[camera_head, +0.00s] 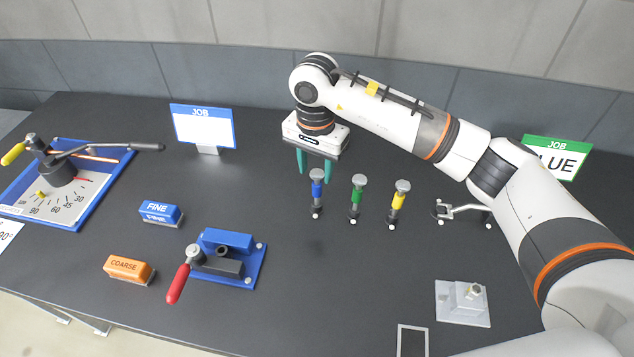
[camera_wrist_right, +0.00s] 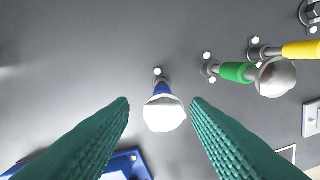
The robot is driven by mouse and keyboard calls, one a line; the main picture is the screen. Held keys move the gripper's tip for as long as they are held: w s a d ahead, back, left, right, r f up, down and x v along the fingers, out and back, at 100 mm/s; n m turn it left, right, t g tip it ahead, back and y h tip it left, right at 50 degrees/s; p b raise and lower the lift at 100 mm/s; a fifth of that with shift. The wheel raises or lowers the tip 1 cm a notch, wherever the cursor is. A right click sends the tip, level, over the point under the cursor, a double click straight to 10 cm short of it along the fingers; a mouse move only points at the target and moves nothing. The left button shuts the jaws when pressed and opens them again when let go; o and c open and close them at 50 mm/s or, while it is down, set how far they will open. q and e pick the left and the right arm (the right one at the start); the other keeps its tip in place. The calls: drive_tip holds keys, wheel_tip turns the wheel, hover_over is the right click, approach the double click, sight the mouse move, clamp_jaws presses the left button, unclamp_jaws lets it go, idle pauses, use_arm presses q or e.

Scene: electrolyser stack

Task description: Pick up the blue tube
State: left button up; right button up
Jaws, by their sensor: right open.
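The blue tube (camera_head: 317,189) stands upright on the dark table, with a grey rounded cap on top and a blue band below it. In the right wrist view the blue tube (camera_wrist_right: 163,108) shows from above, its pale cap between the two green fingers. My right gripper (camera_head: 314,168) is open and empty, just behind and above the tube in the head view. The same right gripper (camera_wrist_right: 160,110) has a finger on each side of the cap, apart from it. My left gripper is not in view.
A green tube (camera_head: 356,196) and a yellow tube (camera_head: 399,200) stand close to the right. A blue vise-like fixture (camera_head: 250,262) with a red handle sits front left. FINE (camera_head: 160,213) and COARSE (camera_head: 128,269) blocks lie further left. A JOB sign (camera_head: 203,128) stands behind.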

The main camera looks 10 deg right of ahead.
sight(317, 182)
drive_tip(key=shift+f, duration=0.25)
wheel_tip(317, 182, down, 4)
drive_tip(key=p, duration=0.3)
drive_tip(key=shift+s+d+f, duration=0.1)
drive_tip(key=shift+s, duration=0.05)
drive_tip(key=shift+f, duration=0.45)
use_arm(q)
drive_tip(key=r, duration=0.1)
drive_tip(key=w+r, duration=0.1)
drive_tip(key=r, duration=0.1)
use_arm(e)
drive_tip(key=c, duration=0.9)
